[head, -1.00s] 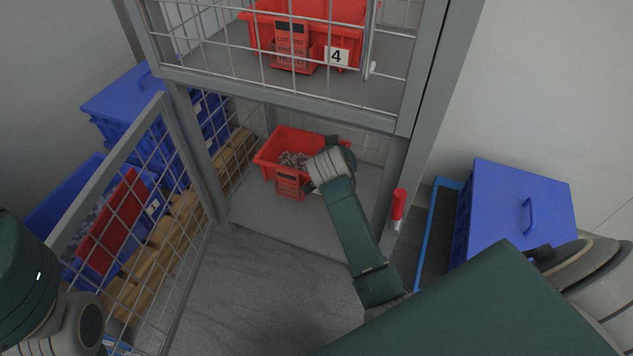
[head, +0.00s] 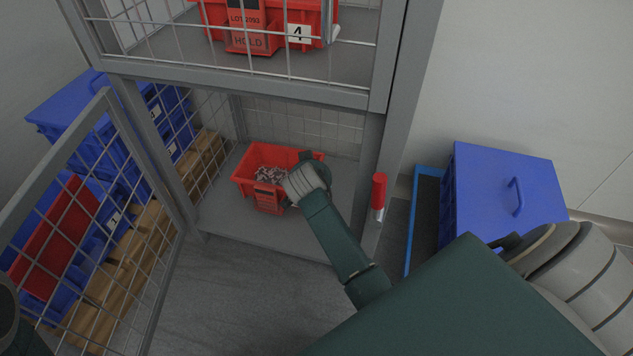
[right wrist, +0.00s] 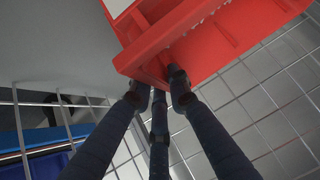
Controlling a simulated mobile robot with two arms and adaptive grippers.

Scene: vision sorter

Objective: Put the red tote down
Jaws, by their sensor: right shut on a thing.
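The red tote (head: 251,163) holds small grey parts and is inside the lower compartment of the mesh cage, over the grey floor panel (head: 235,225). A red label hangs on its front. My right gripper (head: 300,188) is at the tote's right side. In the right wrist view the fingers (right wrist: 158,92) are closed on the edge of the red tote (right wrist: 210,40). I cannot tell whether the tote's base touches the floor panel. My left gripper is out of view; only a dark piece of the left arm shows at the lower left.
Another red tote (head: 270,28), labelled HOLD and 4, stands on the shelf above. The mesh door (head: 90,230) is open at the left, with blue totes (head: 110,112) behind it. A red-handled post (head: 379,190) and a blue lidded box (head: 510,190) are at the right.

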